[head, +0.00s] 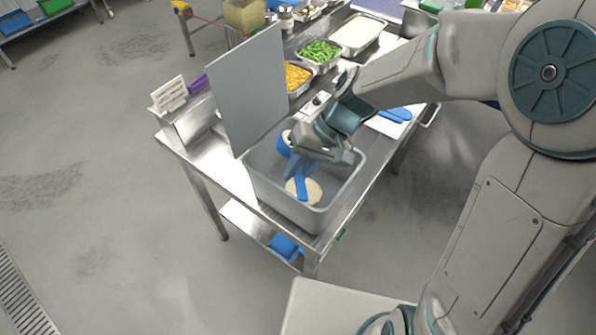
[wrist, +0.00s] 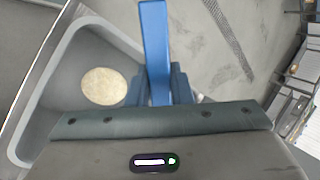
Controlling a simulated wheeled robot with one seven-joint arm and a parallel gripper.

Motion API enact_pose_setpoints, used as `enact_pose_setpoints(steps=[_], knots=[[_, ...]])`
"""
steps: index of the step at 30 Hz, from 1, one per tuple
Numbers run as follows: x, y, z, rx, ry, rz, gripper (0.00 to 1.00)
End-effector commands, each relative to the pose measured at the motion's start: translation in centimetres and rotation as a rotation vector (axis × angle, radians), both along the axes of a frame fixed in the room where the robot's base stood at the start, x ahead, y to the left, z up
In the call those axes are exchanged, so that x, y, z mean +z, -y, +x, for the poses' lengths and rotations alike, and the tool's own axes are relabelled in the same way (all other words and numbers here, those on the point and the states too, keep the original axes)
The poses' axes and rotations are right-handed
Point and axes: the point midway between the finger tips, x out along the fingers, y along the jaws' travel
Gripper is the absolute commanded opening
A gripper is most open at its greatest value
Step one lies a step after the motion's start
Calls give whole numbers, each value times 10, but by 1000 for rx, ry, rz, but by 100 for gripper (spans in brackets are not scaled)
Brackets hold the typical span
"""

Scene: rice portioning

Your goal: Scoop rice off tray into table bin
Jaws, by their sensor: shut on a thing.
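My gripper (head: 303,163) is over the grey table bin (head: 258,189), shut on a blue scoop (head: 284,146). The scoop's bowl is at the left of my gripper, with something pale showing at its top; how much rice it holds is unclear. In the wrist view the blue handle (wrist: 155,45) stands between my fingers (wrist: 158,88). A round pile of rice (wrist: 104,86) lies on the floor of the bin (wrist: 60,75). The rice tray (head: 358,33) is at the far end of the table, filled with white rice.
A tall grey panel (head: 248,90) stands along the bin's left side. Trays of green (head: 319,52) and orange food (head: 296,78) sit behind my wrist. A white board with a blue item (head: 394,114) lies to the right. A small sign (head: 169,94) stands at the left.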

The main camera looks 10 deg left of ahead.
Motion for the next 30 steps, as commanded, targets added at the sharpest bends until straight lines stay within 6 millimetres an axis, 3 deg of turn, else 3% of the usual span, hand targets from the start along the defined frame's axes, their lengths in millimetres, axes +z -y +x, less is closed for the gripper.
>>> enact_pose_setpoints(steps=[15, 24, 30], knots=[[9, 14, 7, -6, -279, 665, 0], [13, 21, 9, -2, -392, 940, 0], [17, 24, 10, 0, -429, 1029, 0]])
